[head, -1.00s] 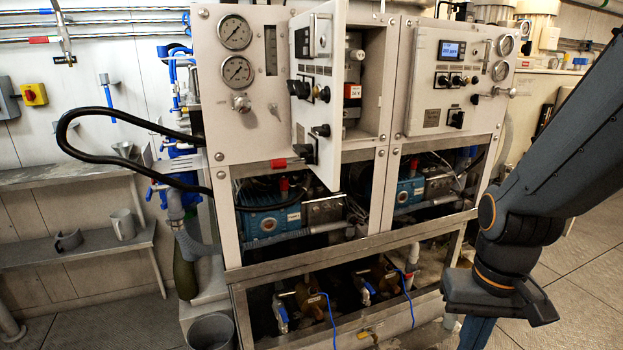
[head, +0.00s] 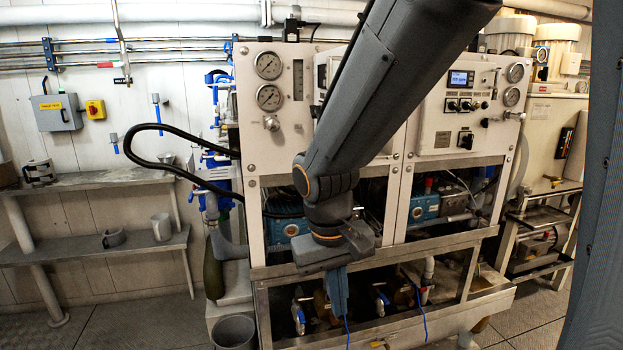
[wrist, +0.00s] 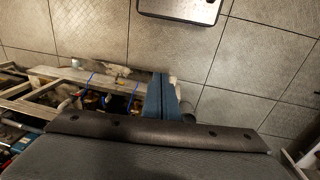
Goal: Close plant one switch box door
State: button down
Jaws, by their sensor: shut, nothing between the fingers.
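The plant one switch box door (head: 326,66) is mostly hidden behind my arm in the head view. Only a strip of its white face shows, near the two gauges, so I cannot tell its present angle. My gripper (head: 338,297) points down in front of the lower frame, below the switch box level and apart from the door. In the wrist view my blue fingers (wrist: 160,100) are together with nothing between them. The door does not show in the wrist view.
The neighbouring switch box panel (head: 452,110) with a lit display is at the right. A black hose (head: 165,160) loops out at the left. A grey bucket (head: 233,332) stands on the floor. Metal framing (head: 400,245) runs across the front.

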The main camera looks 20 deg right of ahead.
jog(key=w+a+r+m+t+h+p, duration=0.1)
jog(key=w+a+r+h, duration=0.15)
jog(key=r, duration=0.65)
jog(key=w+a+r+t+h+p, duration=0.15)
jog(key=w+r, duration=0.25)
jog(key=r, duration=0.4)
jog(key=w+a+r+m+t+h+p, duration=0.1)
jog(key=w+a+r+t+p, duration=0.15)
jog(key=r, duration=0.65)
jog(key=w+d+f+p, duration=0.3)
jog(key=d+f, duration=0.5)
jog(key=shift+w+d+g, duration=0.25)
jog(key=shift+d+g, duration=0.1)
jog(key=shift+g, duration=0.05)
jog(key=shift+d, duration=0.1)
